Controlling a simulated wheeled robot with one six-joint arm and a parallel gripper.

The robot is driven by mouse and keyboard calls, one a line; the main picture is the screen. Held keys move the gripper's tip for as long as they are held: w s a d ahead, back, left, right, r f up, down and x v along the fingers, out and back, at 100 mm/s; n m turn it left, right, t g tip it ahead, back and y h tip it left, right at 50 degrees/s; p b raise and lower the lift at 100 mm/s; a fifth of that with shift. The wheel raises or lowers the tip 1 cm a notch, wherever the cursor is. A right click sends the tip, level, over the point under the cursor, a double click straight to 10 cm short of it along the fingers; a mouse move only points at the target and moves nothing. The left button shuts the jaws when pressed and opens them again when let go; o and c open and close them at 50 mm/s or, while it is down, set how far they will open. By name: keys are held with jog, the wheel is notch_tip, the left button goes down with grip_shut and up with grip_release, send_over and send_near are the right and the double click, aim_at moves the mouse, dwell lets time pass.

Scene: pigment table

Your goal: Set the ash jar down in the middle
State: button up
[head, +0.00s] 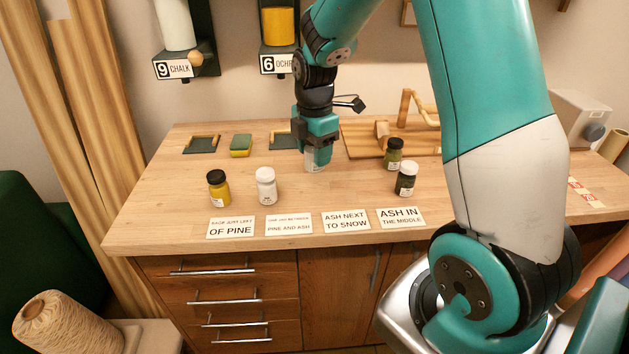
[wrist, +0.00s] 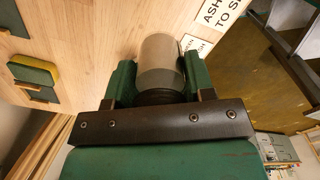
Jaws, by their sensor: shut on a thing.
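My gripper (head: 318,146) points down over the middle of the table, shut on a pale grey jar, which I take as the ash jar (head: 316,162). Its name cannot be read. It also shows between the green fingers in the wrist view (wrist: 160,60). I cannot tell whether its base touches the wood. To the left stand a yellow jar with a black lid (head: 219,189) and a white jar (head: 266,187). To the right stand a dark jar with a white lid (head: 406,182) and an olive jar (head: 393,155) behind it.
Several printed cards lie along the front edge, including "ASH IN THE MIDDLE" (head: 401,217). A green and yellow sponge (head: 241,146) and dark trays (head: 201,144) lie at the back left. A wooden board (head: 362,143) lies behind right. The wood between the white and dark jars is clear.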

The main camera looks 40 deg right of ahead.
notch_tip(320, 180, down, 9)
jog(key=shift+r+p, duration=0.2)
jog(key=shift+p, duration=0.1)
jog(key=shift+f, duration=0.1)
jog(key=o, duration=1)
jog(key=shift+c, duration=0.2)
notch_tip(320, 180, up, 12)
jog(key=shift+f+b, duration=0.2)
jog(key=shift+b, duration=0.6)
jog(key=s+a+r+m+y, duration=0.1)
jog(key=s+a+r+m, duration=0.2)
jog(key=a, duration=0.4)
jog(key=s+a+r+m+y, duration=0.1)
jog(key=s+a+r+m, duration=0.15)
jog(key=s+a, duration=0.4)
jog(key=s+a+r+m+y, duration=0.2)
jog(key=s+a+m, duration=0.3)
jog(key=s+a, duration=0.4)
jog(key=s+r, duration=0.1)
jog(key=s, duration=0.2)
jog(key=shift+s, duration=0.4)
